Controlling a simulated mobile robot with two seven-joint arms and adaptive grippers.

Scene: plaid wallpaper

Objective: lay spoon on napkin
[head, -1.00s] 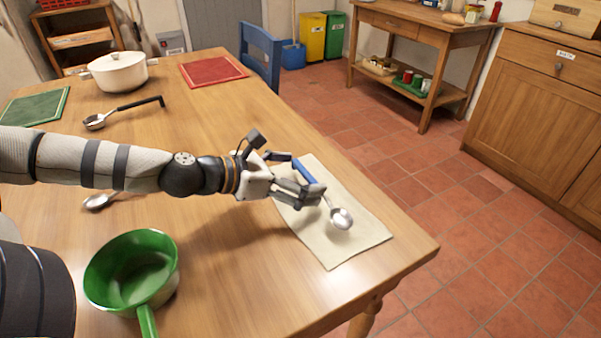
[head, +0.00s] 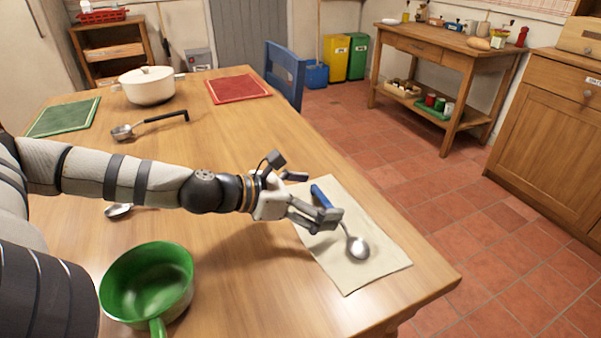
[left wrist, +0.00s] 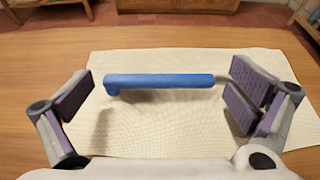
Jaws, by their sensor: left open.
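A spoon with a blue handle and a metal bowl (head: 358,247) lies on the cream napkin (head: 375,272) near the table's right edge. In the left wrist view the blue handle (left wrist: 160,81) lies crosswise between the spread fingers, with the napkin (left wrist: 160,130) under it. My left gripper (head: 310,200) is open just above the napkin, around the handle and apart from it. It hides part of the handle in the head view. The left wrist view shows its purple pads (left wrist: 160,98) wide apart. My right gripper is not in view.
A green saucepan (head: 150,285) stands at the near left, and another spoon (head: 118,211) lies partly under my arm. A ladle (head: 150,124), white pot (head: 148,87), green mat (head: 64,117) and red mat (head: 238,89) are farther back. A blue chair (head: 285,75) stands at the table's far side.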

